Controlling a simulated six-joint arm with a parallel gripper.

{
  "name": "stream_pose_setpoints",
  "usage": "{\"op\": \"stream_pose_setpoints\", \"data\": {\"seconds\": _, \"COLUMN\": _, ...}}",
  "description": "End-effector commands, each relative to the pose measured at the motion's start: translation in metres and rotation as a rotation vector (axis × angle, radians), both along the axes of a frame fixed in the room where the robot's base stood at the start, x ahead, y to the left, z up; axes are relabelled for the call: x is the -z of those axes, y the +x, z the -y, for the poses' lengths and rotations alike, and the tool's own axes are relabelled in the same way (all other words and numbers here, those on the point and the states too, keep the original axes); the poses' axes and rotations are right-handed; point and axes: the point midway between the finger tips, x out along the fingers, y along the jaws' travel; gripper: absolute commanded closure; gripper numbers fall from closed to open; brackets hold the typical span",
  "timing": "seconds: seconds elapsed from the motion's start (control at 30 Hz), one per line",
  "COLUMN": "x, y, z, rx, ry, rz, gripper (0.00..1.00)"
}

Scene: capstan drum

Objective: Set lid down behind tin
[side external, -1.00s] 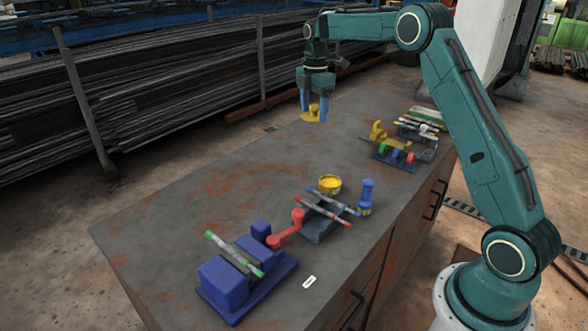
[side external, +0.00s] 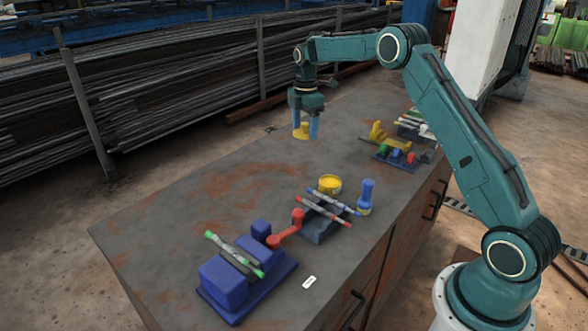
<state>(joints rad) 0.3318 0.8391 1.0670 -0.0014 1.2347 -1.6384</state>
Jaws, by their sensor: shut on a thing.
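A small open tin (side external: 330,184) with yellow inside stands on the bench, right of the middle. My gripper (side external: 304,130) points down, with its two blue fingers shut on the yellow lid (side external: 301,131). The lid is up and to the left of the tin in the picture, clear of it. I cannot tell whether the lid touches the bench top or hangs a little above it.
A dark rest with marker-like rods (side external: 322,216), a blue-handled tool (side external: 366,197) and a red crank (side external: 286,230) are near the tin. A blue vise (side external: 232,284) is at the front. Several coloured parts (side external: 397,155) lie at the back right. The bench's left middle (side external: 215,195) is clear.

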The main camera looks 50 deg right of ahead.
Motion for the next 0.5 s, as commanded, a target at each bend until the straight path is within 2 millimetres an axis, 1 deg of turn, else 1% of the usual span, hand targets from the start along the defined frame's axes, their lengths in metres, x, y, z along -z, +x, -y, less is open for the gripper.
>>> {"op": "stream_pose_setpoints", "data": {"seconds": 0.03, "x": 0.011, "y": -0.001, "z": 0.0, "rx": 0.0, "ry": 0.001, "rz": -0.004, "gripper": 0.58}}
{"op": "stream_pose_setpoints", "data": {"seconds": 0.2, "x": 0.044, "y": -0.001, "z": 0.0, "rx": 0.0, "ry": 0.001, "rz": -0.005, "gripper": 0.58}}
{"op": "stream_pose_setpoints", "data": {"seconds": 0.4, "x": 0.081, "y": -0.001, "z": 0.0, "rx": 0.0, "ry": 0.001, "rz": -0.003, "gripper": 0.58}}
{"op": "stream_pose_setpoints", "data": {"seconds": 0.5, "x": 0.095, "y": -0.001, "z": 0.0, "rx": 0.0, "ry": 0.001, "rz": -0.002, "gripper": 0.58}}
